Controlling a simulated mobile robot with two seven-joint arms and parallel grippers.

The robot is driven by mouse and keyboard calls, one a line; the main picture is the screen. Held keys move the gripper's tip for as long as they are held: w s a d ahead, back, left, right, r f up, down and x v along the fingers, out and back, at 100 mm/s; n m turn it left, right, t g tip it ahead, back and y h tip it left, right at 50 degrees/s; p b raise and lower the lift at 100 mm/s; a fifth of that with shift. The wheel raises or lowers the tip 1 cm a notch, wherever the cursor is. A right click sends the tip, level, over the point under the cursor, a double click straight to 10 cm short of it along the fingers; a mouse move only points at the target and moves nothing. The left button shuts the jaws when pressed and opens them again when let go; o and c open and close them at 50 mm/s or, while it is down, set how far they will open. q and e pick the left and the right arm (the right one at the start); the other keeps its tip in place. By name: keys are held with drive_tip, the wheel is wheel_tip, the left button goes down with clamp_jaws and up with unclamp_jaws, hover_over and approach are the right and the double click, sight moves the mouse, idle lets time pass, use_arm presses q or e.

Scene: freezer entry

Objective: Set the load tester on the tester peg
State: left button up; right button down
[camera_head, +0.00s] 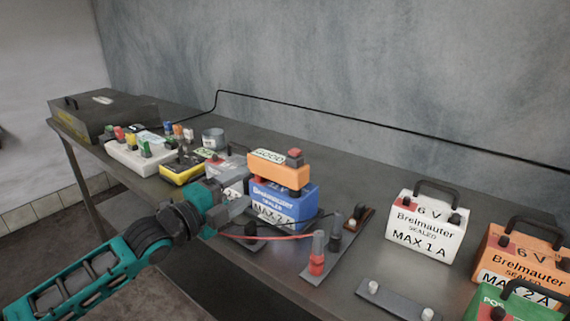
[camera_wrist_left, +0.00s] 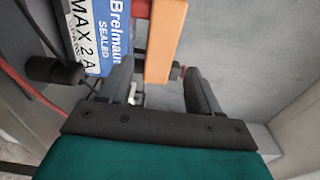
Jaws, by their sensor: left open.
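My left gripper (camera_head: 238,206) is at the battery's left front side. In the left wrist view the orange tester (camera_wrist_left: 165,40) reaches down between the open fingers (camera_wrist_left: 156,70), with a visible gap on the right. The blue battery (camera_wrist_left: 98,35) is at the left there. I cannot identify the tester peg with certainty. My right gripper is out of view.
Red and black leads run to a plate (camera_head: 322,262) with a red clamp and grey posts. White (camera_head: 425,232), orange (camera_head: 515,262) and green batteries stand at the right. A flat bar (camera_head: 395,303) lies in front. Several small devices and a dark case (camera_head: 100,113) are at the far left.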

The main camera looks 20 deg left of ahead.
sight(270, 171)
use_arm(q)
drive_tip(key=x, duration=0.6)
drive_tip(key=shift+w, duration=0.15)
drive_tip(key=x, duration=0.4)
drive_tip(key=shift+d+r+p, duration=0.15)
drive_tip(key=shift+d+p, duration=0.15)
drive_tip(key=shift+w+d, duration=0.25)
drive_tip(key=shift+w, duration=0.25)
clamp_jaws()
drive_tip(key=shift+r, duration=0.15)
